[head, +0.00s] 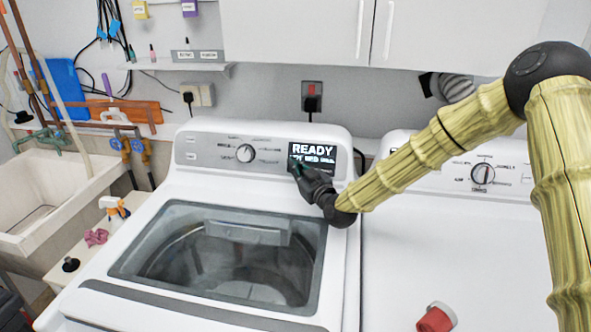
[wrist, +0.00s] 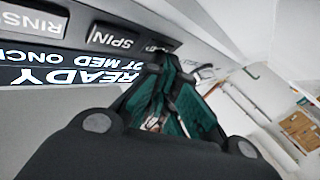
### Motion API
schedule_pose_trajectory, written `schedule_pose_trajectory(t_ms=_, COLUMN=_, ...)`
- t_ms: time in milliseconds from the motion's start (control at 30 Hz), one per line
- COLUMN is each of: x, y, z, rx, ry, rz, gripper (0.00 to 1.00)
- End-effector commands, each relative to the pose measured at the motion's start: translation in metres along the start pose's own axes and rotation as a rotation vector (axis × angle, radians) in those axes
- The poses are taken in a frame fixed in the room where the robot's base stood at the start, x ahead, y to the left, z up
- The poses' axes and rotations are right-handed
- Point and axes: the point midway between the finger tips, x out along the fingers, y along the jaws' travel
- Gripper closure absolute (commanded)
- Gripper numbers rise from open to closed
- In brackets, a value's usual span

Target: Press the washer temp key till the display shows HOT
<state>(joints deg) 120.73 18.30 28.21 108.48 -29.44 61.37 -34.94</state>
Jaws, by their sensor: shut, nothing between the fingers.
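The white washer (head: 107,288) stands at the left in the head view, with a display (head: 325,152) at the right of its panel. The display's top line reads READY; the lower line shows MED. In the wrist view the display (wrist: 60,77) appears upside down and reads "OT MED ONC", with any letter before OT hidden by my gripper. Keys marked RINSE (wrist: 82,11) and SPIN (wrist: 112,37) lie beside the display. My gripper (head: 295,166) is shut and empty at the display's lower left edge.
A second white machine (head: 455,245) stands to the right, with a red cap (head: 436,318) on top. A sink (head: 60,200) is at the left, with a spray bottle (head: 113,209) and pink cloth (head: 96,237) near it. White cabinets (head: 300,30) hang above the washer.

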Motion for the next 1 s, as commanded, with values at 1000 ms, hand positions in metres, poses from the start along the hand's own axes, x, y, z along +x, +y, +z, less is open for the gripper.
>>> schedule_pose_trajectory(t_ms=1000, x=-0.012, y=-0.009, z=-0.008, rx=0.001, ry=-0.001, rz=0.000, gripper=1.00)
